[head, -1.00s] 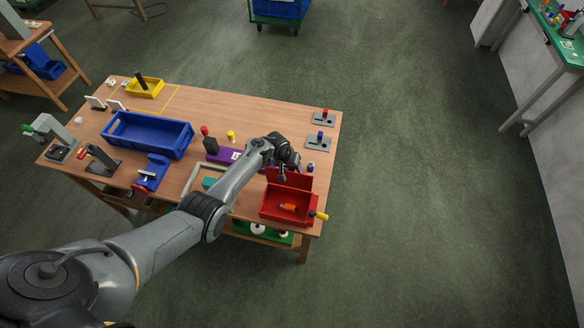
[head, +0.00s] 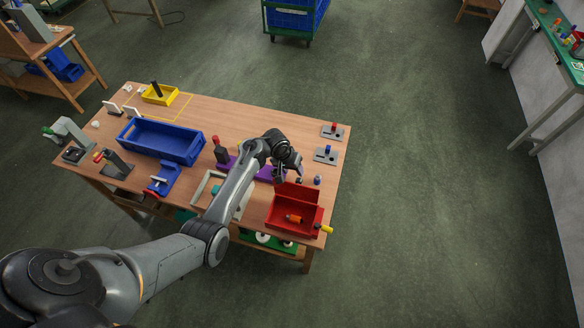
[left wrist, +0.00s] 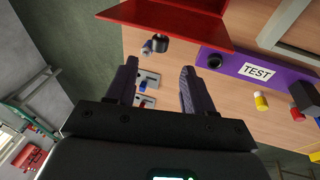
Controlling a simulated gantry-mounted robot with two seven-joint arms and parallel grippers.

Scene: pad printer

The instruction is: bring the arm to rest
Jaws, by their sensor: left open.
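My left arm reaches over the wooden workbench (head: 237,112) in the head view. My left gripper (head: 288,177) is just behind the raised lid of the red box (head: 291,217). In the left wrist view my left gripper (left wrist: 158,78) has its two dark fingers spread, with nothing held between them. The red lid (left wrist: 185,22) lies beyond the fingertips. My right gripper is in neither view.
A purple strip marked TEST (left wrist: 255,70) lies beside the gripper. A blue tray (head: 160,142), a yellow bin (head: 160,95) and two grey plates with knobs (head: 326,155) are on the bench. An orange piece (head: 293,218) is in the red box. Open floor lies right of the bench.

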